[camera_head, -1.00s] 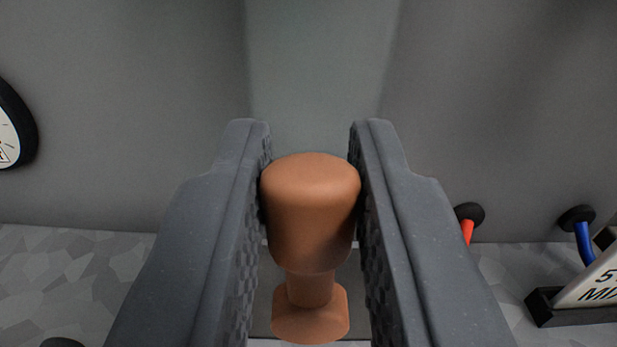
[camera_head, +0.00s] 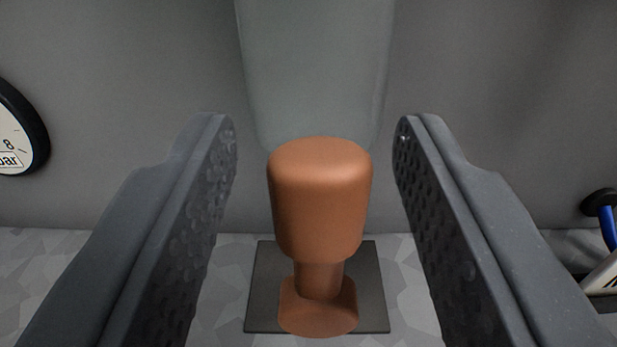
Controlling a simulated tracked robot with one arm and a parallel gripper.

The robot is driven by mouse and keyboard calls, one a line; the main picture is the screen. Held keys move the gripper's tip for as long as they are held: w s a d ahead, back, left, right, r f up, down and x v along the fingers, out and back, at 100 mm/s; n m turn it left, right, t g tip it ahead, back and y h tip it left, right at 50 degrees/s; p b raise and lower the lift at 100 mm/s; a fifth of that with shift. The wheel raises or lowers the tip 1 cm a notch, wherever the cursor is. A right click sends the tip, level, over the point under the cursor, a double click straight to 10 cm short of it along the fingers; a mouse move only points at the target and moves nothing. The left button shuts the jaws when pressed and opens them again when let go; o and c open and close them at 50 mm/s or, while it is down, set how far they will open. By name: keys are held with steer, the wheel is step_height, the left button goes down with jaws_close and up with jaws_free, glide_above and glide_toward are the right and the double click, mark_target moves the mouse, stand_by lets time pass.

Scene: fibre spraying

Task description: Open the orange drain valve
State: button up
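The orange drain valve (camera_head: 319,205) stands in the middle of the view. It has a thick rounded knob on a narrower neck and a flared foot, with a dark square plate (camera_head: 262,290) below it. My gripper (camera_head: 315,135) is open, with one dimpled finger on each side of the knob. A clear gap shows between the knob and each finger, so neither touches it. How the valve joins the plate is hard to tell.
A round gauge (camera_head: 18,135) marked "bar" sits on the grey wall at the left. A blue hose (camera_head: 608,225) with a black fitting and part of a white sign (camera_head: 603,275) are at the right edge. The speckled grey floor (camera_head: 40,270) is clear at left.

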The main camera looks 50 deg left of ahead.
steer(key=shift+d, duration=0.1)
steer(key=b+v, duration=0.2)
steer(key=v, duration=1.1)
steer(key=shift+s+d, duration=0.25)
